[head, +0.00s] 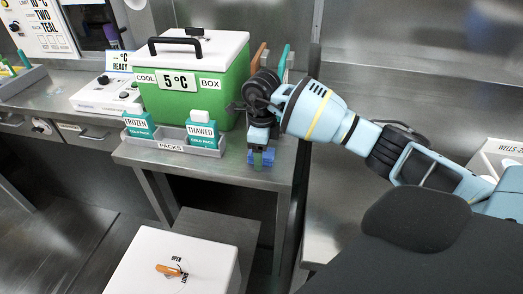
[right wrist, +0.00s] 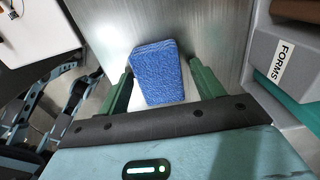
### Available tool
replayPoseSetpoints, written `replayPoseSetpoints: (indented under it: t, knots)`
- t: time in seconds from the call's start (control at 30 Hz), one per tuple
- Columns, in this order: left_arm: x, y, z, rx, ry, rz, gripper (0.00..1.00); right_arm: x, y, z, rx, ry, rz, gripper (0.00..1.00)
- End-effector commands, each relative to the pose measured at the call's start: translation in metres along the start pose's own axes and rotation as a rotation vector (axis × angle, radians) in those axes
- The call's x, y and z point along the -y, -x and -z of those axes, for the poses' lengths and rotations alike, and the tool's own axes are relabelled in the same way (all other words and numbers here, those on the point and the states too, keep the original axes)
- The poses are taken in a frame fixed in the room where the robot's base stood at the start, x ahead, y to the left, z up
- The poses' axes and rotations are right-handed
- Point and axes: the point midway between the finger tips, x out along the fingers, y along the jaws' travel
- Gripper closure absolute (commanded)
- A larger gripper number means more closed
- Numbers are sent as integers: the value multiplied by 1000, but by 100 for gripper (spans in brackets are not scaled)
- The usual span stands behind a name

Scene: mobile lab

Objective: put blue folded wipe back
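The blue folded wipe (right wrist: 158,72) lies between the two green fingers of my right gripper (right wrist: 161,68) in the right wrist view. A narrow gap shows beside the right finger; contact at the left finger is unclear. In the head view the right gripper (head: 263,156) points down over the right front part of the steel bench, with the blue wipe (head: 268,153) partly hidden at its fingers. The gripper looks open around the wipe.
The green cool box (head: 190,101) stands on the bench (head: 222,166), behind a grey packs tray (head: 172,147) with two cold packs. A grey forms holder (right wrist: 282,52) is close by the gripper. A white bin (head: 150,262) with an orange latch stands in front, below.

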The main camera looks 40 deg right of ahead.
Motion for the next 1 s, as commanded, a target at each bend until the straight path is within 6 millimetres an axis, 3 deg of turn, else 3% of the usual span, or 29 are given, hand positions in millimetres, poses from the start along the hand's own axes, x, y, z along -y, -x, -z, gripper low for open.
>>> replayPoseSetpoints:
  t: [0.37, 0.8, 1.0]
  knots:
    - [0, 1, 2, -2, 0, 0, 64, 0, 8, 0, 3, 0, 2, 34]
    - [0, 4, 3, -3, 0, 0, 64, 1, 87, 0, 3, -1, 3, 34]
    - [-1, 5, 2, 0, 0, 0, 64, 0, 114, 0, 1, -1, 1, 34]
